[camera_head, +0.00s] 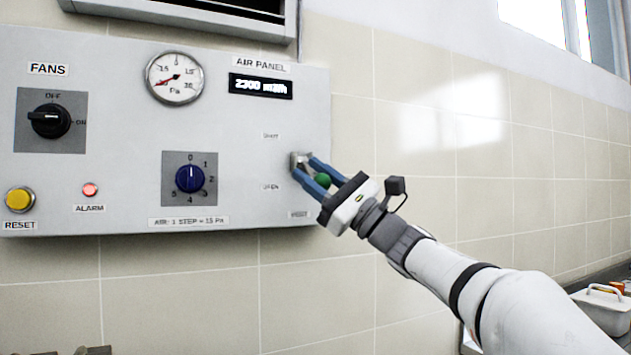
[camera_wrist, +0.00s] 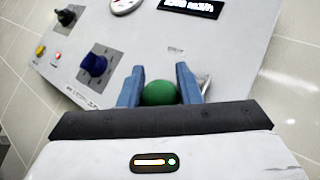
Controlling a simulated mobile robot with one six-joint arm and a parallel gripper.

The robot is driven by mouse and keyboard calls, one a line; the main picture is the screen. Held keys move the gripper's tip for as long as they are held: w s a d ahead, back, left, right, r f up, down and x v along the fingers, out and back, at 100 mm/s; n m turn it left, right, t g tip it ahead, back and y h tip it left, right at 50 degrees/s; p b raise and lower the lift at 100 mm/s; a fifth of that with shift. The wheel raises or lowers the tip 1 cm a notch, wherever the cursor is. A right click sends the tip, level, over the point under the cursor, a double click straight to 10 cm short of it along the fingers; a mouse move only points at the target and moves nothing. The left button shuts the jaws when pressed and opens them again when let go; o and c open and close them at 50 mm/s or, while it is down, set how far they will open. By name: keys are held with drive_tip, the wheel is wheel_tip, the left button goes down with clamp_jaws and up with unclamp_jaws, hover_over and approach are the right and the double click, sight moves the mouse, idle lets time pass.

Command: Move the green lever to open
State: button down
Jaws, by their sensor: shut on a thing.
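The green lever's round knob (camera_head: 323,180) is at the right edge of the grey air panel (camera_head: 120,185), by the labels SHUT (camera_head: 271,136) and OPEN (camera_head: 270,187). My gripper (camera_head: 305,167) reaches in from the right with its blue fingers around the lever. In the wrist view the green knob (camera_wrist: 159,92) sits between the two fingers (camera_wrist: 160,76), near the palm. The fingers are shut on the lever. A metal mount (camera_head: 298,159) shows at the fingertips; the lever's arm is mostly hidden, so its exact angle cannot be told.
The panel also bears a black FANS knob (camera_head: 50,121), a blue step knob (camera_head: 189,178), a gauge (camera_head: 174,78), a yellow reset button (camera_head: 19,199) and a lit red alarm lamp (camera_head: 90,190). A vent (camera_head: 200,16) is above. The tiled wall to the right is clear.

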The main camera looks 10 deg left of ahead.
drive_tip(key=shift+w+a+f, duration=0.1)
drive_tip(key=shift+w+f, duration=0.2)
drive_tip(key=shift+f, duration=0.35)
drive_tip(key=c, duration=1.1)
unclamp_jaws()
drive_tip(key=shift+o, duration=0.2)
drive_tip(key=shift+r, duration=0.1)
drive_tip(key=v, duration=0.7)
drive_tip(key=shift+d+f+b, duration=0.25)
drive_tip(key=shift+b, duration=0.2)
